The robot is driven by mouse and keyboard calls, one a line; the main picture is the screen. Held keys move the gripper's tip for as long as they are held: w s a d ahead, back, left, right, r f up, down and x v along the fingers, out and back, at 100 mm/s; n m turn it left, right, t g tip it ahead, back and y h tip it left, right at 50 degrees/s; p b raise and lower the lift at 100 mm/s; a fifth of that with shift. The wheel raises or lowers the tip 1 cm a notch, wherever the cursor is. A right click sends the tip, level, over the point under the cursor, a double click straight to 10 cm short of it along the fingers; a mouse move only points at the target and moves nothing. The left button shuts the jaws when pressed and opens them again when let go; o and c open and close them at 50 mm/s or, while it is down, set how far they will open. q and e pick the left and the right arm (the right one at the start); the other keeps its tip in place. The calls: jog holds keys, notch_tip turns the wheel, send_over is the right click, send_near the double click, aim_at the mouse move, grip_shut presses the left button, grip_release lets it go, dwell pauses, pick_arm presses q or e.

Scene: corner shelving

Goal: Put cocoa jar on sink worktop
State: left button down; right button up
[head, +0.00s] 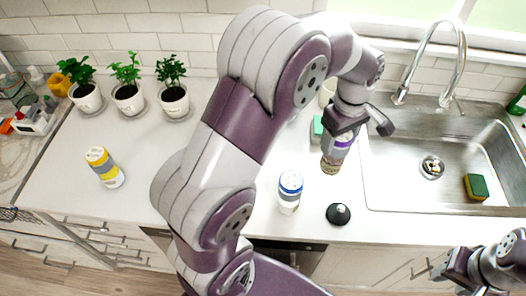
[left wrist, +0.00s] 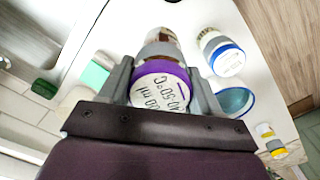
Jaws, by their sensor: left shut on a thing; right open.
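The cocoa jar, by its brown contents and purple lid band (head: 334,160), is upright beside the left rim of the sink. It also shows in the left wrist view (left wrist: 160,82), lid towards the camera. My left gripper (head: 344,133) is shut on its top from above; the gripper also shows in the left wrist view (left wrist: 160,78). I cannot tell whether the jar's base touches the white sink worktop (head: 60,180). My right gripper (head: 458,268) is open and empty at the lower right, in front of the counter.
A blue-lidded jar (head: 290,190) and a black round lid or knob (head: 338,214) stand near the held jar. A yellow-and-white jar (head: 104,167) and potted plants (head: 128,97) are at left. The steel sink (head: 395,185) holds a sponge (head: 476,187); its tall faucet (head: 408,75) is behind.

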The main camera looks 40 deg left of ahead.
pick_arm(q)
jog(key=a+f+p, duration=0.4)
jog(key=a+f, duration=0.7)
jog(key=shift+w, duration=0.45)
jog(key=shift+c, duration=1.1)
grip_release()
